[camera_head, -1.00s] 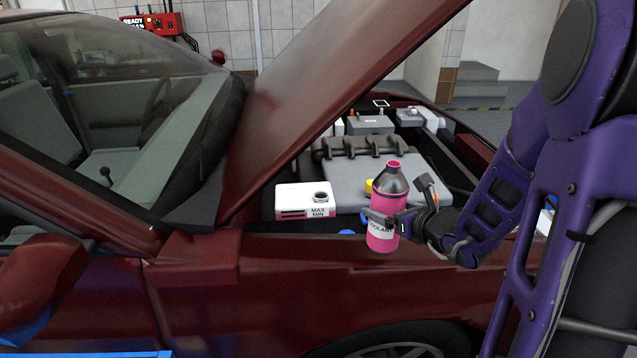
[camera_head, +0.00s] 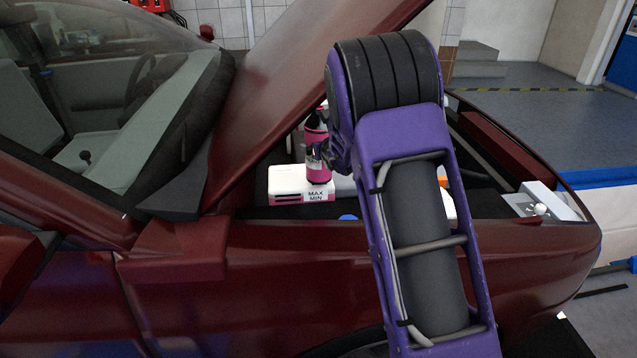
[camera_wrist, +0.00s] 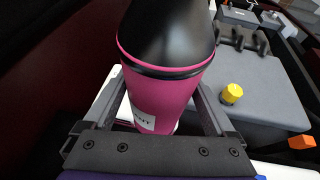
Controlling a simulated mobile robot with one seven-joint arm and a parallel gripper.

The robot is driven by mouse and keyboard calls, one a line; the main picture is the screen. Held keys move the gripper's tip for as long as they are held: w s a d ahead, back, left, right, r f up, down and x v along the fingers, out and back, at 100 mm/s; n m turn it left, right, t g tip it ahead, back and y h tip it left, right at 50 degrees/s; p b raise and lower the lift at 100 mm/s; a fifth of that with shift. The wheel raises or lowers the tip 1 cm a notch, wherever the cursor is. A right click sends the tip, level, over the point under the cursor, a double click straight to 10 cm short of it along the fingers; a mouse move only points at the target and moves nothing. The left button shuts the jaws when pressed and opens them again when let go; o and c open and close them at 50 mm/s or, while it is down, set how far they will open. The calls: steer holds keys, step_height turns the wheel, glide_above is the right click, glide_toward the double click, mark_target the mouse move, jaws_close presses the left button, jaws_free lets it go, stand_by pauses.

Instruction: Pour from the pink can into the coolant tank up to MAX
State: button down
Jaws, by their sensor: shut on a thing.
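The pink can (camera_head: 318,172), with a dark top, is in my gripper, just above or behind the white coolant tank (camera_head: 288,183) in the head view. It looks close to upright there. The tank's MAX and MIN label faces the camera; the liquid level is too small to read, and the can and my arm cover the filler opening. In the wrist view the can (camera_wrist: 160,98) fills the middle, with the fingers of my gripper (camera_wrist: 160,110) on both sides of it. Part of the white tank (camera_wrist: 107,97) shows below the can.
A yellow cap (camera_wrist: 232,93) sits on the grey engine cover (camera_wrist: 270,85) beside the can. The raised hood (camera_head: 290,75) slopes close behind and left of the can. The dark red fender (camera_head: 290,260) lies in front. My arm hides much of the engine bay.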

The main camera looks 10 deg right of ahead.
steer(key=w+a+f+m+y, duration=0.1)
steer(key=w+a+m, duration=0.1)
steer(key=a, duration=0.3)
steer(key=shift+w+a+f+y+b, duration=0.2)
steer(key=shift+w+a+y+b, duration=0.15)
steer(key=shift+w+a, duration=0.1)
steer(key=shift+r, duration=0.1)
steer(key=shift+r+m+y, duration=0.25)
steer(key=shift+m+y, duration=0.1)
steer(key=shift+m, duration=0.15)
steer(key=shift+p, duration=0.4)
steer(key=shift+a+f+m+y+p, duration=0.1)
steer(key=shift+m+y+p, duration=0.2)
steer(key=shift+p, duration=0.15)
